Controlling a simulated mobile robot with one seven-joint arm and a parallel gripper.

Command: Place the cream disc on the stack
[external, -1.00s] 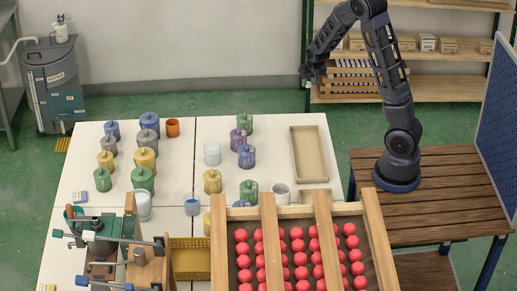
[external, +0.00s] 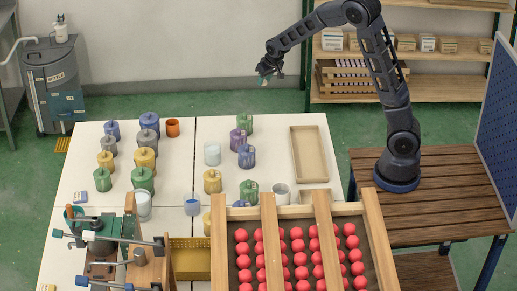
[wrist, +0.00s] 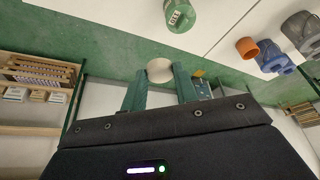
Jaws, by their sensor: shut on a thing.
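My gripper (external: 265,76) is in the air beyond the far edge of the white table, left of the shelf. In the wrist view its green fingers (wrist: 160,84) are shut on a pale cream disc (wrist: 159,70), held at the fingertips. In the external view the disc is too small to make out clearly. I cannot pick out a stack of discs in either view.
The white table (external: 180,250) holds several lidded jars, an orange cup (external: 172,127), a shallow wooden tray (external: 294,155) and a rack of red balls (external: 218,240). A shelf (external: 440,88) stands behind. The floor beneath my gripper is clear.

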